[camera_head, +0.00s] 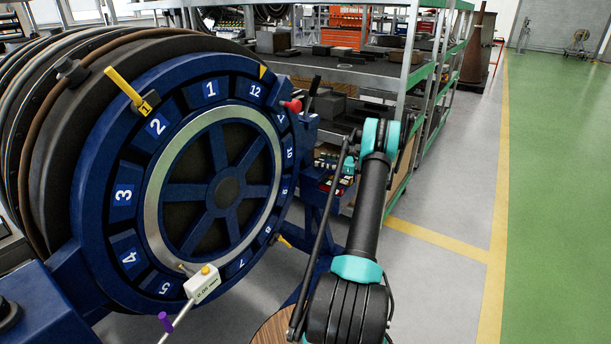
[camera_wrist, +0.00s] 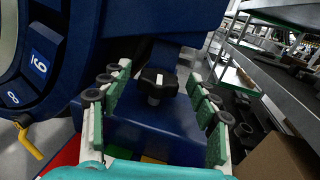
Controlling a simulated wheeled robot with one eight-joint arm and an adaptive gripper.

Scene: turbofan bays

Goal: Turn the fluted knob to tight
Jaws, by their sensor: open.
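The fluted knob (camera_wrist: 158,82) is black with a lobed rim and a white mark on its top. It stands on a short stem on a dark blue block (camera_wrist: 150,130) in the wrist view. My gripper (camera_wrist: 160,76) is open, with one green-padded finger on each side of the knob. Gaps show between the pads and the knob, so it is not gripped. In the head view I cannot make out the knob, and the gripper's fingers are not clear beside the blue ring frame.
A blue numbered ring (camera_head: 125,190) with a spoked centre fills the left of the head view. A red knob (camera_head: 292,105) sits on its right edge. Metal shelving (camera_head: 405,75) stands close behind my arm. Open floor (camera_head: 560,150) lies to the right.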

